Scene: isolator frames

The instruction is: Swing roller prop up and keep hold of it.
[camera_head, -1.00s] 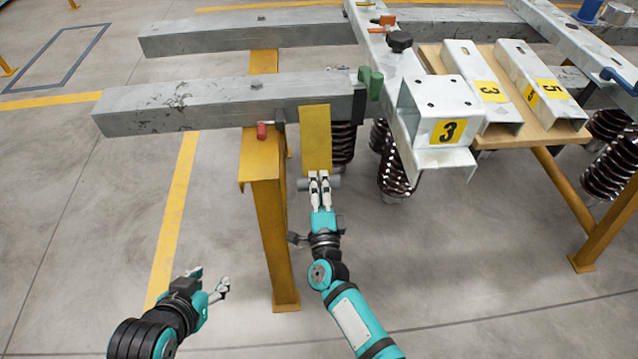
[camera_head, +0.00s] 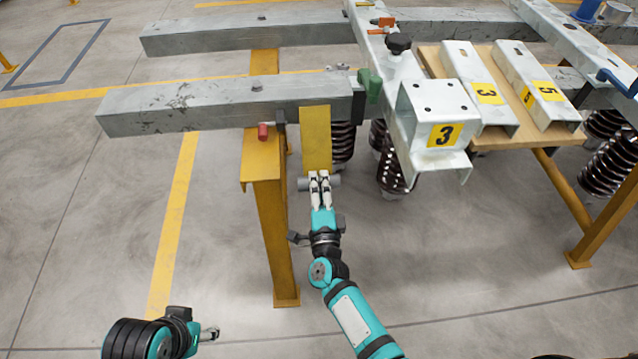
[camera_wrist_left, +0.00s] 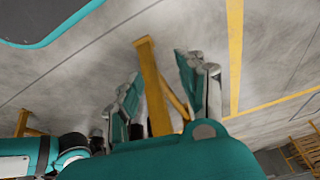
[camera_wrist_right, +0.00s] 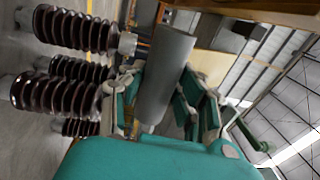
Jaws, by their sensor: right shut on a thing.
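The roller prop is a yellow plate (camera_head: 316,138) at the end of the near grey beam, with a grey roller (camera_head: 305,184) at its lower end. My right gripper (camera_head: 319,178) is at the roller and shut on it. In the right wrist view the grey roller (camera_wrist_right: 166,75) lies between the fingers, and the yellow plate is hard to make out. My left gripper (camera_head: 208,333) is low at the left, well away from the prop. In the left wrist view its fingers (camera_wrist_left: 160,95) stand apart with nothing between them but distant yellow framework.
The near grey beam (camera_head: 200,107) rests on a yellow post (camera_head: 270,225) just left of my right gripper. A red handle (camera_head: 263,131) and a green block (camera_head: 370,84) sit by the beam. Brown ribbed insulators (camera_head: 393,165) hang to the right. The floor at left is clear.

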